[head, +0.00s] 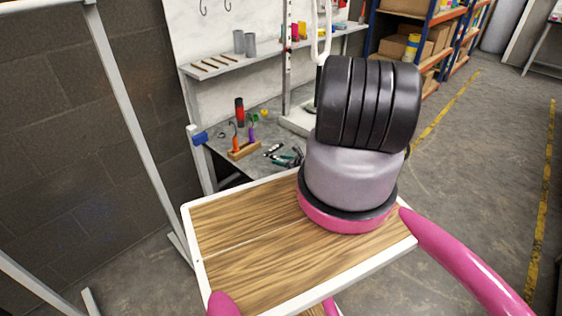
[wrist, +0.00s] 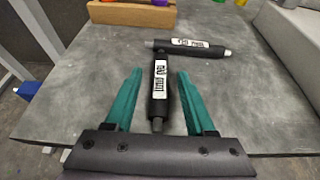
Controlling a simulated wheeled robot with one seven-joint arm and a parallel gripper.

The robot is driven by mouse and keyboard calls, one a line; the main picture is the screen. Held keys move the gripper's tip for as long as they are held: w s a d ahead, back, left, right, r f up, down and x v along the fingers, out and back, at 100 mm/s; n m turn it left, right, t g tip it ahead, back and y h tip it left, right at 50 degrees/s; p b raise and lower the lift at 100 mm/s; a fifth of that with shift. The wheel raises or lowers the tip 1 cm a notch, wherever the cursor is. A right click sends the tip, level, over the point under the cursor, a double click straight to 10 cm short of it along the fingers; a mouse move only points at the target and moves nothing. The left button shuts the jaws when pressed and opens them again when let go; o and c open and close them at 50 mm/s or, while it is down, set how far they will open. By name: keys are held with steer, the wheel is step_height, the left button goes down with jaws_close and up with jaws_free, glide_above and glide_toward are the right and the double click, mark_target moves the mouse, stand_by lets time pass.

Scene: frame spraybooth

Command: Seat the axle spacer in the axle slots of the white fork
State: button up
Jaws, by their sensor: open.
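Two black rods with white labels and metal end pins lie on the grey bench in the wrist view. One rod (wrist: 160,88) points toward me and lies between the teal fingers of my gripper (wrist: 158,74), with a gap on each side. The other rod (wrist: 195,46) lies crosswise just beyond its far end. I cannot tell which is the axle spacer. My gripper is open; its teal fingers (head: 291,157) also show on the bench in the head view, beside my arm. The white fork (head: 322,32) stands upright at the top, partly hidden by my arm; its slots cannot be made out.
A wooden block (wrist: 128,14) with coloured-handled tools stands behind the rods; it also shows in the head view (head: 243,151). A pale stand base (wrist: 290,38) is at the right. A shelf (head: 215,69) with grey cylinders hangs above the bench (head: 222,150).

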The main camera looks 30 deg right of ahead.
steer(key=v, duration=1.2)
